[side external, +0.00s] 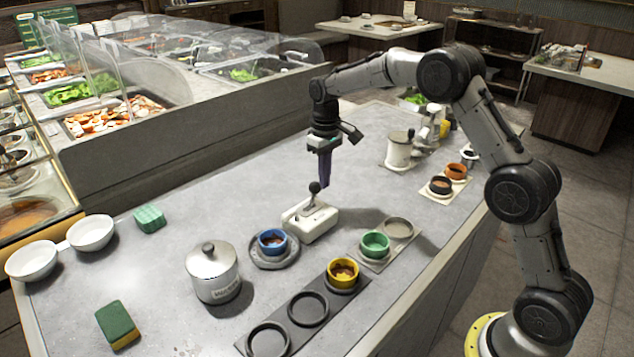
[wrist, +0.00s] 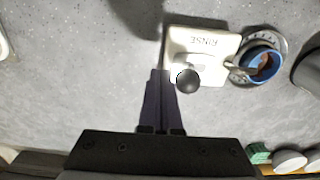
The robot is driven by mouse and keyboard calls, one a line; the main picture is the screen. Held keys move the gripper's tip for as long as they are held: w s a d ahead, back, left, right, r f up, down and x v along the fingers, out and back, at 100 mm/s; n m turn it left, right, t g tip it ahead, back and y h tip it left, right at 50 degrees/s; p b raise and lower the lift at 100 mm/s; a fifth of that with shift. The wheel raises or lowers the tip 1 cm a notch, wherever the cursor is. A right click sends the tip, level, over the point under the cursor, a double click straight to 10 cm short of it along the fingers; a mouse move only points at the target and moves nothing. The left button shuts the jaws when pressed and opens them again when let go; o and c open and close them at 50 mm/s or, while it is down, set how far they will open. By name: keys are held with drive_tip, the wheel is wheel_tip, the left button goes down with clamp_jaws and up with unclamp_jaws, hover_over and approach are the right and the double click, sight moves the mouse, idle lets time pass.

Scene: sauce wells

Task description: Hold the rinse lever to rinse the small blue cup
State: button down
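The rinse station (side external: 311,221) is a white box with an upright lever topped by a black ball knob (side external: 314,187). In the wrist view the box (wrist: 205,40) reads "RINSE" and the knob (wrist: 188,80) shows from above. The small blue cup (side external: 272,240) stands upright on the round grey rinse dish (side external: 275,263) beside the box, with brown sauce inside. It also shows in the wrist view (wrist: 263,66). My gripper (side external: 324,178) points down with its fingers (wrist: 160,75) together and empty. It is above and slightly to the side of the knob; I see no clear contact.
A lidded metal pot (side external: 213,275) stands left of the dish. A yellow cup (side external: 343,272) and a green cup (side external: 375,244) sit in trays in front. A sponge (side external: 118,324), a green block (side external: 149,218) and white bowls (side external: 91,232) lie to the left.

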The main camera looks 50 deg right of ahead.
sight(313, 183)
drive_tip(key=shift+f, duration=0.4)
drive_tip(key=shift+a+f, duration=0.1)
drive_tip(key=shift+a, duration=1.95)
drive_tip(key=shift+d, duration=0.1)
idle(0.5)
drive_tip(key=shift+d, duration=2.45)
wheel_tip(313, 183, up, 8)
drive_tip(key=shift+a, duration=0.1)
